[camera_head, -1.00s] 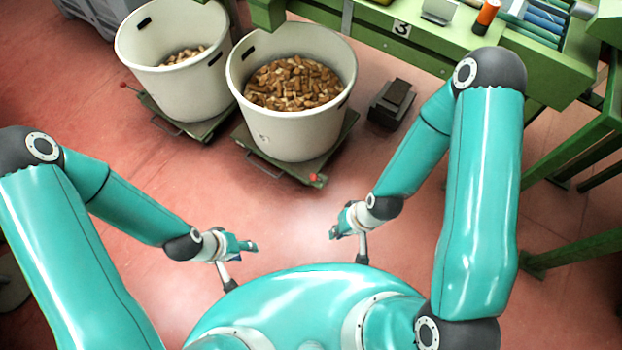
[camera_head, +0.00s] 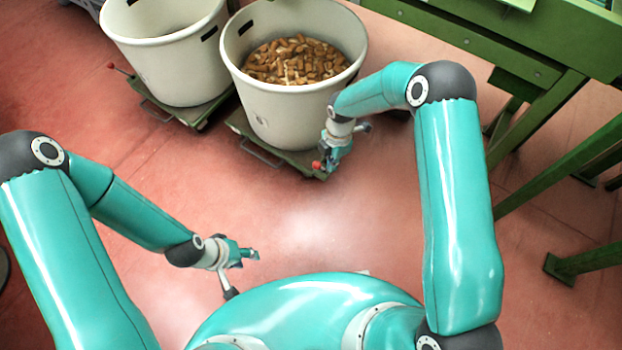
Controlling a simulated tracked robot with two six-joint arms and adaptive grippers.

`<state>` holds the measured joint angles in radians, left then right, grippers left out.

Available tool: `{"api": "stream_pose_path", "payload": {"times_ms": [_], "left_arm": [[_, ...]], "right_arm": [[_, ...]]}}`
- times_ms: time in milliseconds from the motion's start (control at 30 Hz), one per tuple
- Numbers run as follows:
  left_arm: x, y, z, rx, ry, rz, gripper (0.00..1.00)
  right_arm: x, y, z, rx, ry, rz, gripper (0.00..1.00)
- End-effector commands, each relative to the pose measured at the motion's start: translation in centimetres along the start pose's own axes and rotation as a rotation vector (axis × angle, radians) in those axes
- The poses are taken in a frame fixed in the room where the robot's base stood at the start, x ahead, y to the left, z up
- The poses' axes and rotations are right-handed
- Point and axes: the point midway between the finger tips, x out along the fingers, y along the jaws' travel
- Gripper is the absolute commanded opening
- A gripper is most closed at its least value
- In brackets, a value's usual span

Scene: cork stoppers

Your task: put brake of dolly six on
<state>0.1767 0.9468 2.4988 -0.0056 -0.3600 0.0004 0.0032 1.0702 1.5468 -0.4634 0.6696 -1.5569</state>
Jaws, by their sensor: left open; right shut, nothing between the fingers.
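A white tub (camera_head: 275,105) with brown corks stands on a green dolly (camera_head: 262,140) at the top centre; the mark on the tub's front is too faint to read as a number. A red-knobbed lever (camera_head: 316,165) is at this dolly's front right corner. My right gripper (camera_head: 326,165) is shut and empty, right beside the red knob; I cannot tell whether it touches it. The gripper partly hides that corner. My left gripper (camera_head: 250,255) is open and empty, low over the floor at lower left centre, away from the dollies.
A second white tub (camera_head: 170,65) stands on another green dolly (camera_head: 190,118) to the left, with its own red knob (camera_head: 110,66) at its left side. A green bench frame (camera_head: 480,40) with legs fills the upper right. The red floor in front of the dollies is clear.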

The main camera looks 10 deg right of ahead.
Motion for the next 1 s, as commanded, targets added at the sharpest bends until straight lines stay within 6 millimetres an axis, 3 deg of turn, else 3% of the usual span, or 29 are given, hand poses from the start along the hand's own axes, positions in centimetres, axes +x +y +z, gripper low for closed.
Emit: {"api": "stream_pose_path", "payload": {"times_ms": [33, 300, 500, 700, 1000], "left_arm": [[2.9, -1.1, 0.0, 0.0, 0.0, 0.0, 0.41], [10.2, -3.7, -0.1, 0.0, 0.0, 0.0, 0.41], [14.4, -5.2, -0.1, 0.0, 0.0, 0.0, 0.41], [16.5, -6.0, -0.1, 0.0, 0.0, 0.0, 0.41], [16.7, -6.0, -0.1, 0.0, 0.0, 0.0, 0.41]], "right_arm": [[2.4, 1.6, 0.5, -0.041, -0.026, 0.012, 0.0], [7.1, 7.9, 1.1, -0.144, -0.127, 0.087, 0.0], [10.8, 10.5, -0.5, -0.184, -0.147, 0.127, 0.0], [13.2, 10.9, -1.9, -0.214, -0.147, 0.126, 0.0], [13.3, 11.0, -2.3, -0.22, -0.147, 0.127, 0.0]]}}
